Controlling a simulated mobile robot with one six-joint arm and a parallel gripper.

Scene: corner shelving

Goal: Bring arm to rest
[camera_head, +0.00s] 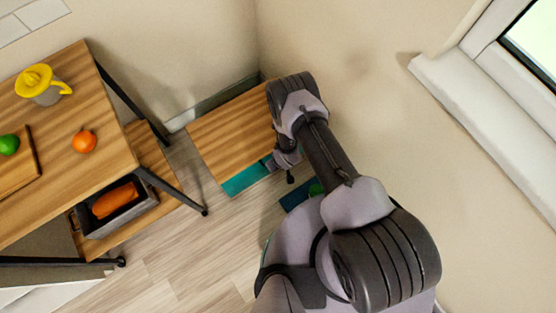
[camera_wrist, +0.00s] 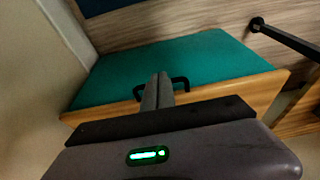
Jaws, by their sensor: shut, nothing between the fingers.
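My arm reaches from the lower right over a low cabinet with a wooden top (camera_head: 225,130) and a teal front (camera_head: 245,178). My gripper (camera_wrist: 158,78) is shut and empty. In the wrist view its fingers point at the teal panel (camera_wrist: 200,60) and overlap a dark handle (camera_wrist: 181,82) at the panel's wooden edge. I cannot tell whether they touch the handle. In the head view my arm covers the cabinet's right side, and the fingertips are too small to tell.
A wooden table (camera_head: 75,130) at the left holds a yellow-topped juicer (camera_head: 40,83), an orange (camera_head: 84,141), and a green fruit (camera_head: 9,145) on a board. Below is a dark bin (camera_head: 140,205) with an orange item. Walls stand behind and right, with a window sill (camera_head: 480,125). Open floor (camera_head: 190,255) lies between.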

